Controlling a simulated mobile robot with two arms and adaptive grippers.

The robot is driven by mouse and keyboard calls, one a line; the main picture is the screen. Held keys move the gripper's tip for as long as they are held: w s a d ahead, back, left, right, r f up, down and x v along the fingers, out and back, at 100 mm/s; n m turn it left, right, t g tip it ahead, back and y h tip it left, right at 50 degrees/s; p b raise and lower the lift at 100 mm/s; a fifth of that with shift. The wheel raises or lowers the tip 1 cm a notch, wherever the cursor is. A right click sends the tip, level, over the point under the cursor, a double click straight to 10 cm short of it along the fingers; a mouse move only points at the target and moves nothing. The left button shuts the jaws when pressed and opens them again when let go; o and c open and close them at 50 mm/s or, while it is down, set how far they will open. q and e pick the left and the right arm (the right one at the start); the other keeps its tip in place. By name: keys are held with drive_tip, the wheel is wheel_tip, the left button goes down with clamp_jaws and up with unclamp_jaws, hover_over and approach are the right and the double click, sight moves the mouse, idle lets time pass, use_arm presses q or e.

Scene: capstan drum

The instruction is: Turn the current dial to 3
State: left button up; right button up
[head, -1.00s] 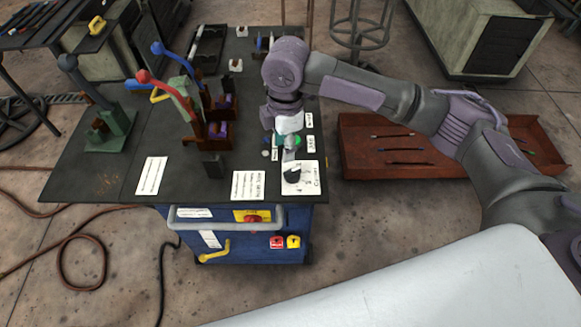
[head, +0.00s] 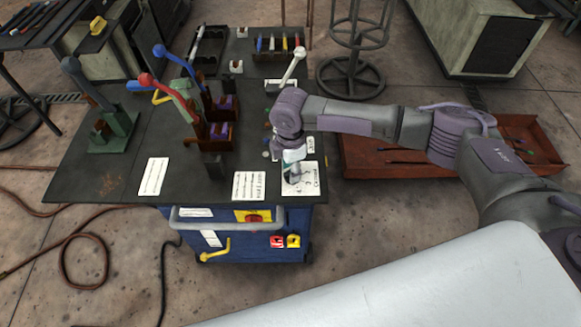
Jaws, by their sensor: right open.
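The current dial's white plate (head: 311,187) lies at the front right corner of the dark bench top, with small dark markings on it. A little of the dark dial knob (head: 291,178) shows at the plate's left side; the rest is hidden under my gripper. My right gripper (head: 295,173) is open and points down over the dial, at or close to the knob. I cannot tell whether it touches the knob or which number the dial points to. My left gripper is not in view.
White labels (head: 248,186) lie left of the dial. Levers with red (head: 145,79) and blue (head: 159,50) knobs stand further left. A pale lever (head: 294,66) stands behind my right arm. A rust-red tray (head: 375,172) is on the floor to the right.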

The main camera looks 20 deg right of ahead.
drive_tip(key=shift+f, duration=0.4)
clamp_jaws()
